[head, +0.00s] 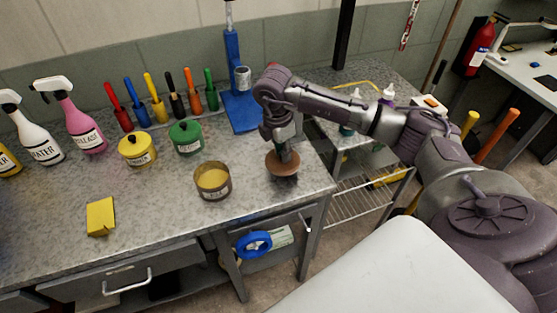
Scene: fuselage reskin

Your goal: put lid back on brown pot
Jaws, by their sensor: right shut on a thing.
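The brown pot (213,188) stands open on the grey bench top, with yellowish contents showing inside. Its round brown lid (276,165) is to the right of the pot, near the bench's right edge. My right gripper (284,152) reaches down from above and is shut on the lid. The fingertips are small and partly hidden against the lid. I cannot tell whether the lid touches the bench or hangs just above it. My left gripper is not in view.
A yellow pot (137,150) and a green pot (186,138), both lidded, stand behind the brown pot. Several coloured-handled tools and a blue stand (237,90) line the back. Spray bottles (77,120) stand left. A yellow block (100,217) lies front left. Bench between pot and lid is clear.

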